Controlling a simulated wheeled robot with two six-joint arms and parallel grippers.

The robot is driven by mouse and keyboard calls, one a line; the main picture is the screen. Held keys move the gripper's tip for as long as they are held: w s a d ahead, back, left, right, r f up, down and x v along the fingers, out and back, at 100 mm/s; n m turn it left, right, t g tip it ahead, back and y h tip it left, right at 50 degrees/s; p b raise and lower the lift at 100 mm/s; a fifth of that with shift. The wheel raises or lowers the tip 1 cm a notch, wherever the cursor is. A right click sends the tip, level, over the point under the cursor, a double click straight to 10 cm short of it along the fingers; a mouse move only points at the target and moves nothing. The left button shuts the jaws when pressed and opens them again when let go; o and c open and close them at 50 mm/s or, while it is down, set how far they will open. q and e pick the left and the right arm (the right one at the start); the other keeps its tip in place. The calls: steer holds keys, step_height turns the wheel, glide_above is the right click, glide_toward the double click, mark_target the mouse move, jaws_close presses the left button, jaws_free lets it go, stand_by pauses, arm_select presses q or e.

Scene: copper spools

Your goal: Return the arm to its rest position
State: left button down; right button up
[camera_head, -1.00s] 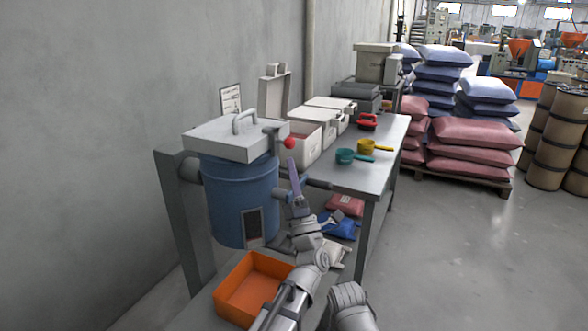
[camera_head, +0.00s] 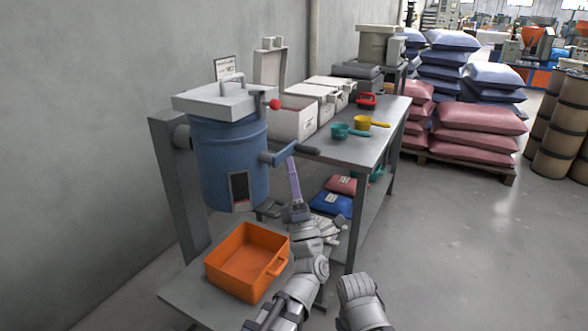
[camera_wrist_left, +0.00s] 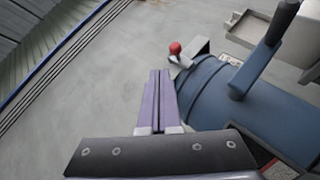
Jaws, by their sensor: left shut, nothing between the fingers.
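My left gripper (camera_head: 291,164) is shut and empty, its narrow purple fingers pointing up. In the head view its tips show just right of the blue drum (camera_head: 230,160), by the drum's side arm with dark handle (camera_head: 306,150). Whether they touch it cannot be told. In the left wrist view the closed fingers (camera_wrist_left: 160,74) stand left of the blue drum (camera_wrist_left: 215,95). My left forearm comes up from the bottom of the head view. My right gripper does not show; a grey arm part of mine is at bottom centre.
An orange bin (camera_head: 218,277) sits on a low shelf below the drum. A metal table (camera_head: 345,152) to the right holds a teal scoop (camera_head: 341,131), yellow scoop (camera_head: 363,122) and white boxes (camera_head: 293,122). Bags lie beneath. The floor at right (camera_head: 450,250) is clear.

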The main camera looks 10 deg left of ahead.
arm_select(q)
steer(key=w+d+f+m+g+h, duration=0.3)
steer(key=w+d+f+m+h, duration=0.2)
steer(key=w+f+m+h, duration=0.6)
steer(key=s+f+m+g+h, duration=0.35)
steer(key=f+m+g, duration=0.25)
steer(key=f+m, duration=0.35)
steer(key=s+a+f+m+g, duration=0.4)
steer(key=s+f+g, duration=0.4)
steer(key=f, duration=0.5)
steer(key=s+a+f+m+g+y, duration=0.1)
steer(key=s+a+f+g, duration=0.15)
steer(key=s, duration=0.35)
steer(key=s+a+f+m+g+y, duration=0.1)
steer(key=s+a+f+m+g, duration=0.1)
steer(key=s+a+g, duration=0.3)
steer(key=s+d+m+y, duration=0.1)
steer(key=s+d+m, duration=0.45)
steer(key=d, duration=0.75)
step_height(320, 180, up, 28)
steer(key=n+p, duration=0.2)
steer(key=p, duration=2.5)
steer(key=shift+s+p, duration=0.3)
steer(key=shift+s, duration=0.15)
